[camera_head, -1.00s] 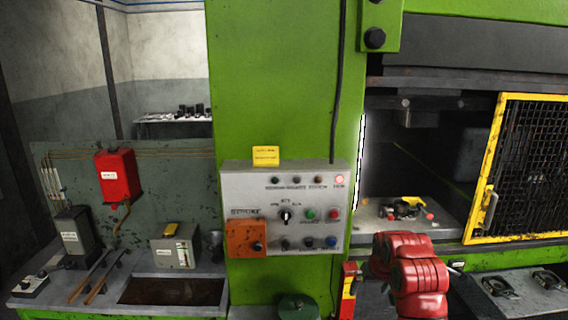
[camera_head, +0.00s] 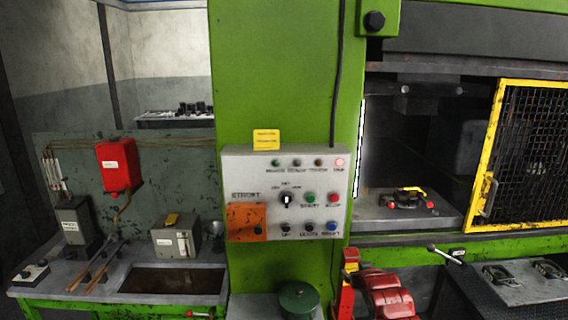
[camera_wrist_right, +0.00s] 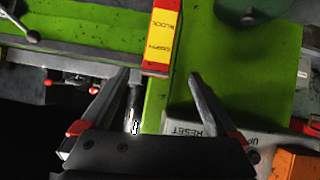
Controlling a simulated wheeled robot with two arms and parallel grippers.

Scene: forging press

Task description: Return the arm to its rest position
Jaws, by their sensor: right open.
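My right arm (camera_head: 385,295), in red, shows low in the head view, right of the green press column and below the press opening. Its fingers are not clear there. In the right wrist view my right gripper (camera_wrist_right: 160,75) is open, its two dark fingers wide apart, with nothing held between them. A red and yellow safety block (camera_wrist_right: 162,35) lies beyond the fingertips; I cannot tell its exact distance. My left gripper is not in view.
The control panel (camera_head: 285,192) is on the green column (camera_head: 275,80). A yellow mesh guard (camera_head: 484,150) stands right of the press opening. A lever (camera_head: 446,254) juts out below it. A workbench (camera_head: 60,275) with tools stands at the left.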

